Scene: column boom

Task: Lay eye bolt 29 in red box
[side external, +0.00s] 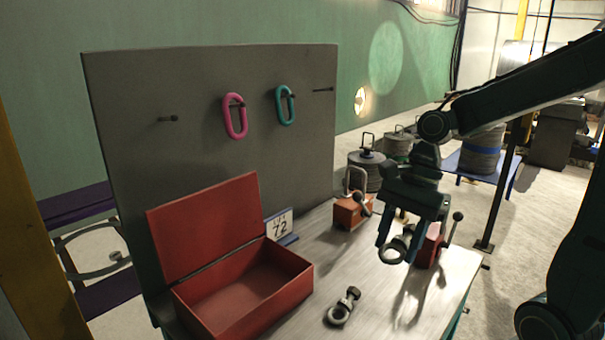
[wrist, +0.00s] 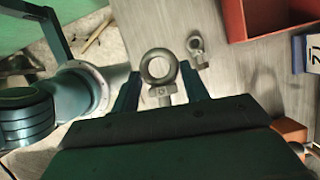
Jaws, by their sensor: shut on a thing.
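My gripper (side external: 398,248) is shut on a grey metal eye bolt (side external: 392,262), held in the air above the right part of the bench. In the wrist view the held eye bolt (wrist: 161,91) sits between the two fingers (wrist: 160,84), its ring pointing out past the fingertips. A second eye bolt (side external: 348,300) lies on the bench, left of my gripper; it also shows in the wrist view (wrist: 197,50). No number is legible on either bolt. The red box (side external: 280,294) stands at the front left, lid up, and its visible inside looks empty.
A "72" plate (side external: 280,226) stands behind the box. An orange block (side external: 350,212) and a red block (side external: 428,248) with levers stand near my gripper. The upright grey board (side external: 200,90) carries pink (side external: 229,118) and teal (side external: 279,107) links. Bench between box and gripper is mostly free.

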